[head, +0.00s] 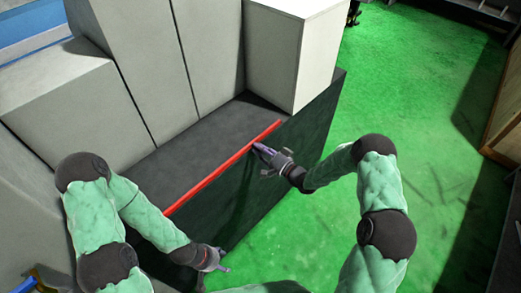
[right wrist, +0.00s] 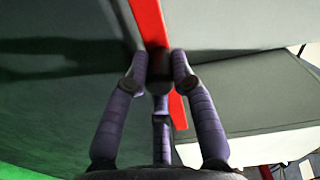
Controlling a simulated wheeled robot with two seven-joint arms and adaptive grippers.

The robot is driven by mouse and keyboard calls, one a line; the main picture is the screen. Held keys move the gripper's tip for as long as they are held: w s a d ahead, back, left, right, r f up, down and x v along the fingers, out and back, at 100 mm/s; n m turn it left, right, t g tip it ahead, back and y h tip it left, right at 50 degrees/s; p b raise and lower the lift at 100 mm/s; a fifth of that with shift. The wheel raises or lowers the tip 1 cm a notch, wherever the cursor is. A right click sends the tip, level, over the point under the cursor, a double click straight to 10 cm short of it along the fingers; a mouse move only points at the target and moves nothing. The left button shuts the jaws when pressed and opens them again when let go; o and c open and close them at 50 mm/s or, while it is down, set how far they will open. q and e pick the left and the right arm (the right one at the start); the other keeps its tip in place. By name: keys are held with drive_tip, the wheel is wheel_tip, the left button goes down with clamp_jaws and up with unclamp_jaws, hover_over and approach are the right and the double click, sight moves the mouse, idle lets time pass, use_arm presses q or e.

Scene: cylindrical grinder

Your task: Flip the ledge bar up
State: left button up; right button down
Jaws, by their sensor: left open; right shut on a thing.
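The red ledge bar (head: 222,168) runs slantwise along the front top edge of the dark ledge of the grinder. My right gripper (head: 259,148) is at the bar, nearer its far end. In the right wrist view the red bar (right wrist: 149,22) passes between the purple fingers of my right gripper (right wrist: 160,64), which are shut on it. The exact contact is partly hidden by the fingers. My left gripper (head: 222,262) is open and empty, low beside the front of the machine, apart from the bar. The bar's near end is close to my left arm.
Tall grey machine housings (head: 205,50) stand behind the ledge, with a pale box-shaped block (head: 285,60) at its far end. The dark front face (head: 300,140) drops to the green floor (head: 420,80). The floor on the right is clear up to a wooden-edged panel (head: 505,120).

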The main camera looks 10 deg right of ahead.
drive_tip(key=shift+w+d+r, duration=0.2)
drive_tip(key=shift+w+r, duration=0.1)
drive_tip(key=shift+r, duration=0.15)
drive_tip(key=c, duration=1)
unclamp_jaws()
drive_tip(key=shift+c, duration=0.2)
drive_tip(key=shift+s+f, duration=0.15)
drive_tip(key=shift+s+f, duration=0.1)
drive_tip(key=v, duration=1.1)
drive_tip(key=shift+s+d, duration=0.3)
